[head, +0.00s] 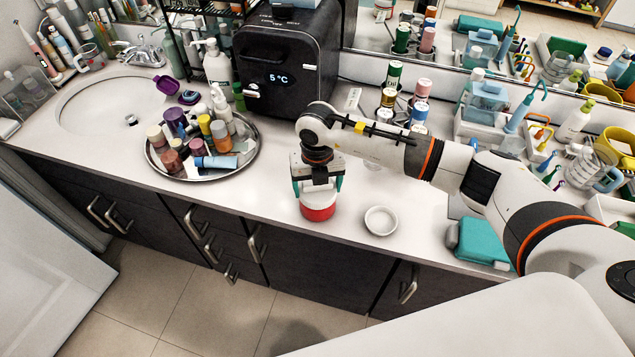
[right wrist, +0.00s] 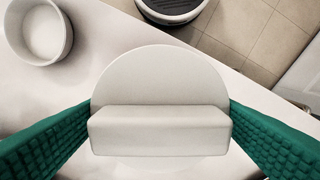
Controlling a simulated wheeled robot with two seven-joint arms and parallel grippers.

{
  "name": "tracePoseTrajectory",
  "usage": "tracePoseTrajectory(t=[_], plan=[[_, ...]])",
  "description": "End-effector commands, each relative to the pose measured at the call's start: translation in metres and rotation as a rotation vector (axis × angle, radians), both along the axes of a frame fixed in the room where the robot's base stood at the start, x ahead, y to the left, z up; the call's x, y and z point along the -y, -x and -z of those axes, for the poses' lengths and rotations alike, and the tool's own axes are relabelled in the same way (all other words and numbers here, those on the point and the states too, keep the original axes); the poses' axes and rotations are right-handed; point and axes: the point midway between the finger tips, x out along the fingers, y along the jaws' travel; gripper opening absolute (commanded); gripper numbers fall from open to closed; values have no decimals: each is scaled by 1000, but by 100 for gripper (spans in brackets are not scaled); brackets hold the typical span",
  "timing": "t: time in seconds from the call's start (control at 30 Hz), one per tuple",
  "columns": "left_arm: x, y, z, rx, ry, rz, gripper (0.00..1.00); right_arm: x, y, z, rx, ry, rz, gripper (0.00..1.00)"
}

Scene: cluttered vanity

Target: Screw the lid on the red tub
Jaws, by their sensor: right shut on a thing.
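The red tub (head: 318,211) stands upright near the counter's front edge. My right gripper (head: 318,189) points down right above it, with its green-padded fingers on either side of a white lid. In the right wrist view the lid (right wrist: 160,75) is a white disc with a raised bar across it. My right gripper (right wrist: 160,130) is shut on the ends of this bar. The lid appears to be at the tub's top, but I cannot tell whether it is seated or threaded. The wrist view hides the tub beneath the lid. My left gripper is not in view.
A shallow white round dish (head: 381,220) stands close to the right of the tub; it also shows in the right wrist view (right wrist: 40,30). A round metal tray (head: 247,150) of bottles is at left, a black cooler (head: 290,70) behind, a teal case (head: 482,243) at right.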

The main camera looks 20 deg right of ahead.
Motion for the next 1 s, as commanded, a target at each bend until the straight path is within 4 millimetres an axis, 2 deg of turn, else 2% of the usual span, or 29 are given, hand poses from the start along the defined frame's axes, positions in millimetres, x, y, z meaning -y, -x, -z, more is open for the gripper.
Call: tracePoseTrajectory(t=[0.2, 0.4, 0.43, 0.53, 0.83, 1.0], plan=[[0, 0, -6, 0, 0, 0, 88, 0, -1, -3, 3, -2, 197, 53], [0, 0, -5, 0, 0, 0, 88, 0, -1, -2, 4, -2, 212, 53], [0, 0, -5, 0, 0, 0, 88, 0, -1, -2, 4, -2, 211, 84], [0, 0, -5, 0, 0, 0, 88, 0, -1, -2, 3, -2, 210, 100], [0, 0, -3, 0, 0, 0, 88, 0, -1, -4, 3, -2, 209, 100], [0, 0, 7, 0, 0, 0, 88, 0, -1, -27, 7, -2, 206, 100]])
